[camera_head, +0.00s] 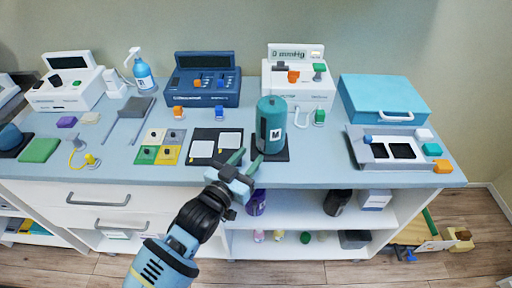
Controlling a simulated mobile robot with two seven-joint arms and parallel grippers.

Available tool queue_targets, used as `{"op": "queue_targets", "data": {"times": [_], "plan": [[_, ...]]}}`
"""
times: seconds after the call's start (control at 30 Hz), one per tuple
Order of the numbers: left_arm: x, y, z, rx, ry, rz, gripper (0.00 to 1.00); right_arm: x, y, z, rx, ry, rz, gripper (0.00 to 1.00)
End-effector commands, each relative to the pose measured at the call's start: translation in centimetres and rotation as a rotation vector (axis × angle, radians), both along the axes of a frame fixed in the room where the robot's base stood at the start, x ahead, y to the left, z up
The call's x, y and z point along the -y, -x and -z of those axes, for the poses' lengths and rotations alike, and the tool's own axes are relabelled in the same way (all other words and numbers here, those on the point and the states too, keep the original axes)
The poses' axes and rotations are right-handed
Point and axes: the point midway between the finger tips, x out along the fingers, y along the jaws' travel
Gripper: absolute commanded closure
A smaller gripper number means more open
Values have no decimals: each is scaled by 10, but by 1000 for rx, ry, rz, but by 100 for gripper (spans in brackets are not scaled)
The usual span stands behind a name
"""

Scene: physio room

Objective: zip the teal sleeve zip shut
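The teal sleeve (272,118) stands upright as a cylinder with a white M label on its front. It rests on a dark pad (284,153) near the front edge of the counter. I cannot make out its zip pull or how far the zip is closed. My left gripper (245,162) is just in front and to the left of the sleeve's base. Its two fingers are spread with nothing seen between them. I cannot tell whether a fingertip touches the sleeve. My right gripper is out of view.
A pressure unit (300,87) reading 0 mmHg stands behind the sleeve. A dark mat with white cards (201,149) lies to its left. A grey tray (373,134) and teal case (357,98) are to the right. Bare counter (325,160) lies between sleeve and tray.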

Motion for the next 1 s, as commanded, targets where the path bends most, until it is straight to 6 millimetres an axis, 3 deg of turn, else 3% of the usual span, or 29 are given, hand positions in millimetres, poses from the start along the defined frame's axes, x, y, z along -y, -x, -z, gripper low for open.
{"op": "queue_targets", "data": {"times": [0.3, 0.7, 1.0], "plan": [[19, -34, 0, 1, 0, -1, 64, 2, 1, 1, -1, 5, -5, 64], [22, -39, 0, 0, 0, -1, 64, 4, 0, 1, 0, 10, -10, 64], [22, -39, 0, 0, 0, -1, 100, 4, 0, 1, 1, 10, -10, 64]]}}
